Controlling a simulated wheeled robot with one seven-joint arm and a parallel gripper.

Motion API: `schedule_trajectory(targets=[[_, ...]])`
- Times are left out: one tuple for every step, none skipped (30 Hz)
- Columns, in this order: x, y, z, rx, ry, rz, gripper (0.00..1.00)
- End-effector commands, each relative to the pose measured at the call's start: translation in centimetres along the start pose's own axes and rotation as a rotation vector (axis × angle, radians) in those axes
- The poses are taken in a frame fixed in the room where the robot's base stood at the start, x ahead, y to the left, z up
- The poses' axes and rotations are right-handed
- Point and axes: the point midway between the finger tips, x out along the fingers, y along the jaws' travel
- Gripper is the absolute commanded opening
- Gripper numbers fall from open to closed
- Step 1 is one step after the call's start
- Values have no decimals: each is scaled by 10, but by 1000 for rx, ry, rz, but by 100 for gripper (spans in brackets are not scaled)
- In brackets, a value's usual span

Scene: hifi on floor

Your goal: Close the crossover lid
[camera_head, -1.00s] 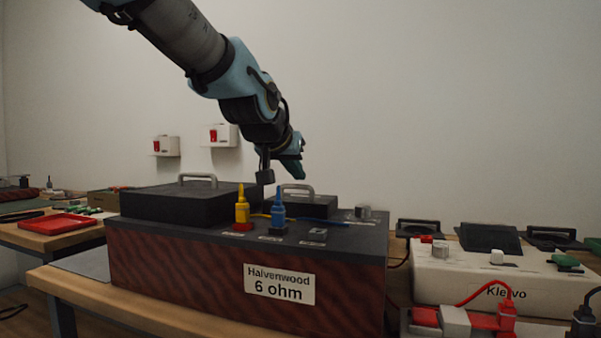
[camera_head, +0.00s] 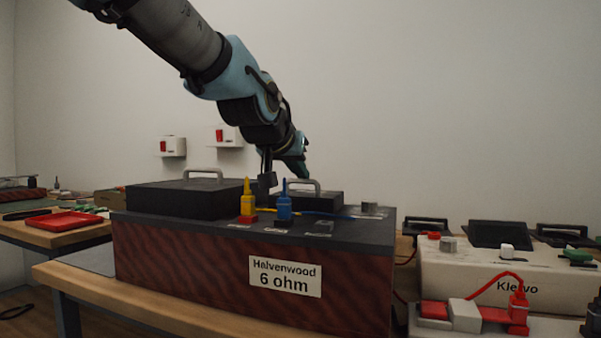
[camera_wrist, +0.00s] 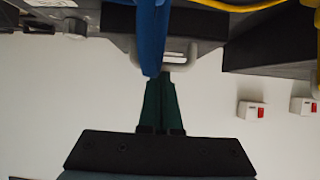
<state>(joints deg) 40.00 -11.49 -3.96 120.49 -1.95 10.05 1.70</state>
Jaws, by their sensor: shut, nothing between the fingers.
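The Halvenwood 6 ohm cabinet (camera_head: 190,255) stands on the bench with its dark top up. A large black lid-like block (camera_head: 180,201) with a grey handle lies at its left. A smaller black one (camera_head: 325,201) with a pale handle (camera_head: 316,182) lies at the back middle. Neither is labelled, so I cannot tell which is the crossover lid or whether it is fully seated. My gripper (camera_head: 305,176) is shut and empty, just above and behind the smaller handle. In the wrist view, its green fingers (camera_wrist: 165,78) end close to that handle (camera_wrist: 192,55); contact is unclear.
A yellow plug (camera_head: 247,203) and a blue plug (camera_head: 284,206) stand upright in front of the smaller block, with cables behind. A white Klevo unit (camera_head: 460,275) is at the right. A red tray (camera_head: 64,220) lies on the left bench.

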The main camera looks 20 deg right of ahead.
Motion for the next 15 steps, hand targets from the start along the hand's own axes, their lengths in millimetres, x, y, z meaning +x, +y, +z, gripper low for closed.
schedule_trajectory(targets=[[6,0,27,0,-65,2,0],[6,0,27,0,-65,2,0],[6,0,27,0,-66,2,0],[6,0,27,0,-65,2,0],[5,0,27,0,-65,2,0],[2,0,26,0,-63,1,0],[0,0,25,0,-61,1,0],[-3,0,24,0,-59,1,0],[-8,0,23,0,-56,1,0],[-13,0,22,1,-53,1,0],[-19,0,21,1,-51,1,0],[-27,0,19,1,-46,1,0],[-30,0,15,1,-48,1,0],[-33,0,13,1,-46,1,0],[-38,0,11,0,-43,1,0]])
